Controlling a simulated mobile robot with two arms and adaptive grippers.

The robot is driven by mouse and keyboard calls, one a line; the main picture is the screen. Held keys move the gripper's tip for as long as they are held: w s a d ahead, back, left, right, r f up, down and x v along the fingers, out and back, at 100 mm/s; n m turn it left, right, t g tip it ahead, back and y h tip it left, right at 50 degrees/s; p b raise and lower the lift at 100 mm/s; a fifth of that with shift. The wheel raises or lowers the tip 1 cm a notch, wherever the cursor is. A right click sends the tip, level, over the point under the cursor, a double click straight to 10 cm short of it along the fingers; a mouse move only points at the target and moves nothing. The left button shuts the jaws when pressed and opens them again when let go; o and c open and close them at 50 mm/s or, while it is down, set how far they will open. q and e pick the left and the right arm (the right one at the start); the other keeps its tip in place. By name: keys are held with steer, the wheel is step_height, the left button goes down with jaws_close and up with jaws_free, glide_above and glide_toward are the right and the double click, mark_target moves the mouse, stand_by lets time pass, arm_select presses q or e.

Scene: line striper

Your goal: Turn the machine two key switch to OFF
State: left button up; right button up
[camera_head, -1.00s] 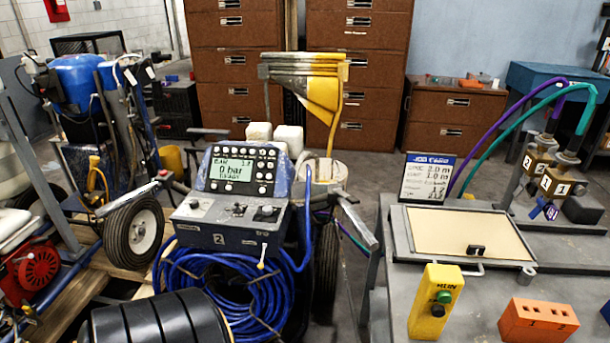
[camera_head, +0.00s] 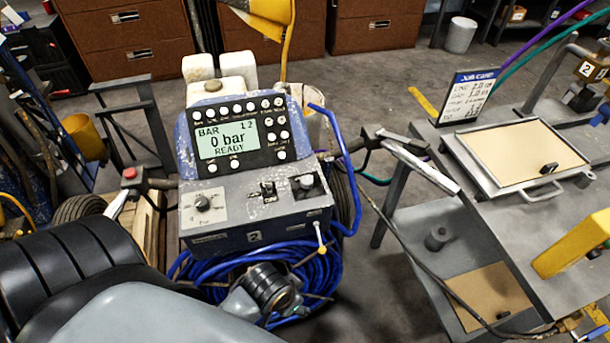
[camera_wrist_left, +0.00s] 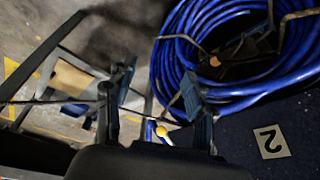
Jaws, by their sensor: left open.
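Machine two's control panel (camera_head: 255,205) is in the middle of the head view, marked with a 2 label. A small dark switch (camera_head: 267,190), seemingly the key switch, sits between two black knobs; its exact setting is too small to read. My left gripper (camera_wrist_left: 158,85) is open and empty in the wrist view, near the blue hose and the panel's 2 label (camera_wrist_left: 270,142). My right gripper is not in view.
A coiled blue hose (camera_head: 190,268) hangs below the panel. Handlebars flank the machine. A grey table (camera_head: 560,215) with a framed board (camera_head: 520,155) is at right.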

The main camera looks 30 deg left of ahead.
arm_select(q)
steer(key=w+d+r+m+h, duration=0.2)
steer(key=w+d+r+m, duration=0.4)
steer(key=w+r+m, duration=0.4)
step_height(320, 180, up, 17)
steer(key=m+g+y, duration=0.2)
steer(key=m+g, duration=0.1)
glide_above(307, 180)
step_height(307, 180, down, 13)
steer(key=shift+f, duration=0.15)
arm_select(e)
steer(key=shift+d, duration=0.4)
